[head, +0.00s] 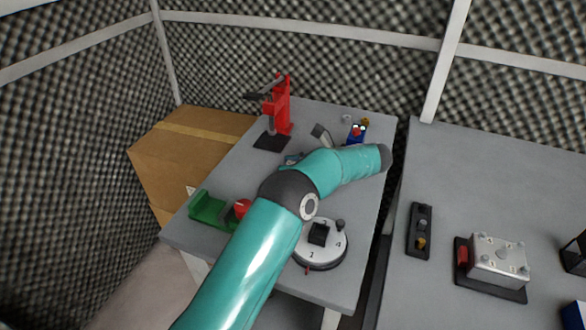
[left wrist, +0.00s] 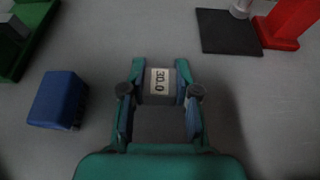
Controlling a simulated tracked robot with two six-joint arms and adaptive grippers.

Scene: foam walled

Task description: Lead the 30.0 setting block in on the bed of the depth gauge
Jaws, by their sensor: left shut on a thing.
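My left gripper (left wrist: 160,88) is shut on the grey setting block (left wrist: 146,96), whose pale label reads 30.0; it lies between the two fingers in the left wrist view. In the head view my own arm hides most of that gripper and the block. A red upright stand (head: 283,105) with a black base plate (head: 272,142) stands at the far left of the table; its red foot (left wrist: 291,22) and black plate (left wrist: 229,31) show up and right of the gripper in the left wrist view. I cannot tell for certain which fixture is the depth gauge. My right gripper is not in view.
A green fixture (head: 208,209) sits at the table's left edge, beside a red round part (head: 242,207). A blue block (left wrist: 58,99) lies left of the gripper. A numbered round dial (head: 322,255) stands near the front. A cardboard box (head: 185,150) stands beyond the left edge.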

